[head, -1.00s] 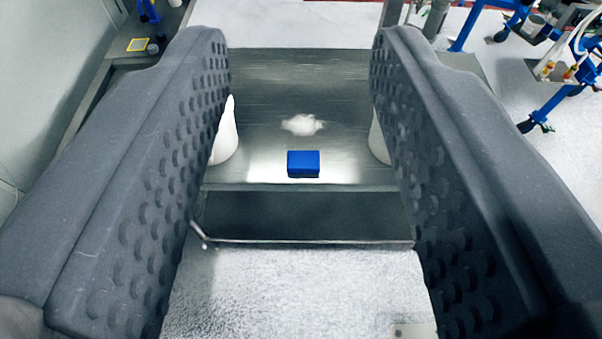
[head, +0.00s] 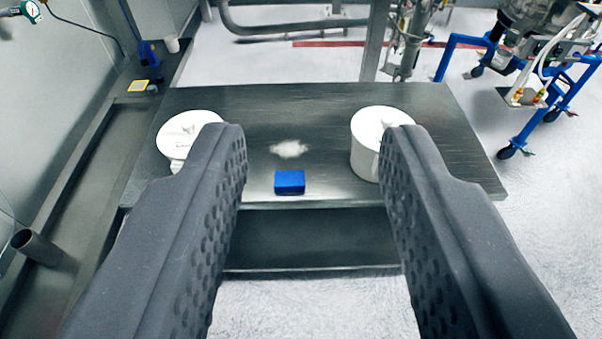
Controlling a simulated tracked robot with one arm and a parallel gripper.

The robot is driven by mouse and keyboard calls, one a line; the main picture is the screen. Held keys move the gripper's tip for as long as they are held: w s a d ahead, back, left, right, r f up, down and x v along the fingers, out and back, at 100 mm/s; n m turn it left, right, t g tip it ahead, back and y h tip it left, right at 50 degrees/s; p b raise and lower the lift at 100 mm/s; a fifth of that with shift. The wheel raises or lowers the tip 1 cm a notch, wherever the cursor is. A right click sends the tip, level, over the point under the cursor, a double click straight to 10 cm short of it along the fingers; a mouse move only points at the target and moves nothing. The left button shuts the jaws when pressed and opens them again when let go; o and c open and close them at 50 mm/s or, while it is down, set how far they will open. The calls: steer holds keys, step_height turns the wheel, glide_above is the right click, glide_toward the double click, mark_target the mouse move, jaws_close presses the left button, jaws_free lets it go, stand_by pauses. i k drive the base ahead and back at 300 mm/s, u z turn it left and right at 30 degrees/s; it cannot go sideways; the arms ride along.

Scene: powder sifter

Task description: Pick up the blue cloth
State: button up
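The blue cloth (head: 289,182) is a small folded block lying near the front edge of the dark metal table (head: 300,100). A patch of white powder (head: 289,149) lies on the table just behind it. My gripper (head: 312,135) is open, with its two dark studded fingers wide apart and nothing between them. In the picture the cloth shows between the fingers, a little left of the middle; the fingers appear nearer to the camera and do not touch it.
A white container (head: 186,133) stands at the table's left and another (head: 377,138) at its right, both partly behind my fingers. A blue wheeled frame (head: 540,105) is at the right. A dark counter (head: 105,170) runs along the left wall.

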mark_target(285, 181)
steer(key=u, duration=0.05)
steer(key=i, duration=1.1)
steer(key=u, duration=0.6)
